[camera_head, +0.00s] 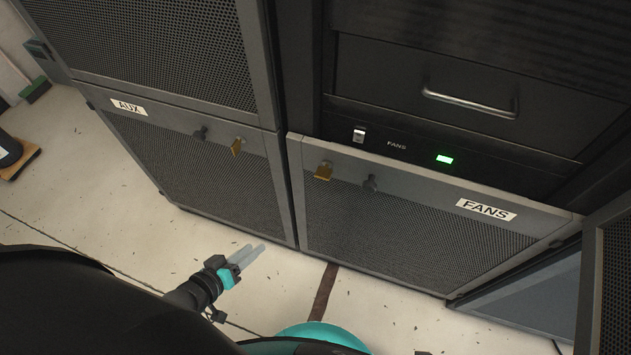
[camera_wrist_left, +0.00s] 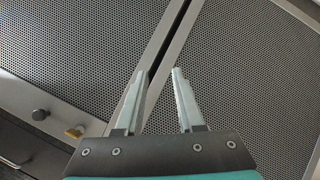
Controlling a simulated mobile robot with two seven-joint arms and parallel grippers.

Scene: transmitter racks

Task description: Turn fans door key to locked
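The fans door (camera_head: 400,230) is a grey mesh panel labelled FANS at the lower right of the head view. Its brass key (camera_head: 323,171) sits at the door's upper left, with a dark knob (camera_head: 371,183) to its right. The key's turn position is too small to read. In the left wrist view, a brass key (camera_wrist_left: 75,131) and dark knob (camera_wrist_left: 40,114) show at the lower left, apart from the fingers. My left gripper (camera_head: 255,252) is open and empty, low in front of the cabinets; its fingers also show in the wrist view (camera_wrist_left: 154,72). My right gripper is not visible.
The AUX door (camera_head: 190,165) is to the left, with its own brass key (camera_head: 237,147) and knob (camera_head: 201,133). Above the fans door are a switch (camera_head: 358,135), a green display (camera_head: 444,159) and a drawer handle (camera_head: 468,103). An open mesh door (camera_head: 608,280) stands at right.

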